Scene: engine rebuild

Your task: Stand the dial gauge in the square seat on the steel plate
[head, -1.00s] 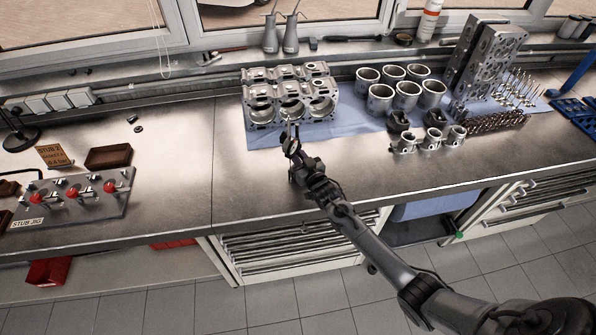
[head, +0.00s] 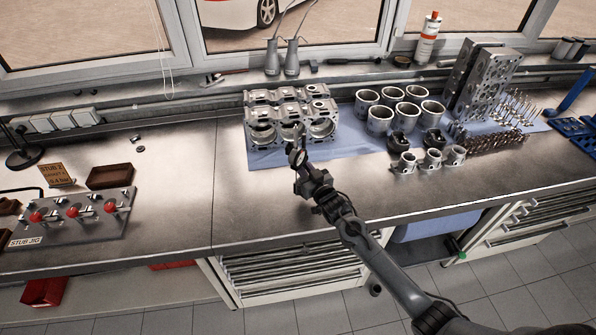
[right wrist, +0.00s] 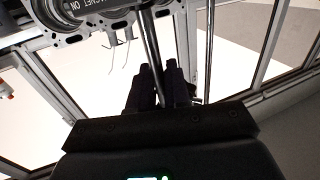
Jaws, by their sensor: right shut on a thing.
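My right gripper (head: 300,170) is over the bench's front half, just in front of the engine block. It is shut on the dial gauge (head: 296,154), whose small round dial and thin upright rod show above the jaws. In the right wrist view the closed fingers (right wrist: 158,72) have a steel rod (right wrist: 150,45) between them. At the top left there, a grey rounded part carries upside-down lettering ending in "MAGNET ON". A steel plate marked STUB JIG (head: 110,222), with red knobs, lies on the left of the bench. I cannot make out a square seat. My left gripper is out of view.
The engine block (head: 262,132) stands on a blue mat (head: 345,140) behind my gripper. Cylinder liners (head: 380,120), pistons (head: 404,163) and a cylinder head (head: 490,80) stand to its right. A brown tray (head: 110,177) is at left. The bench between jig and gripper is clear.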

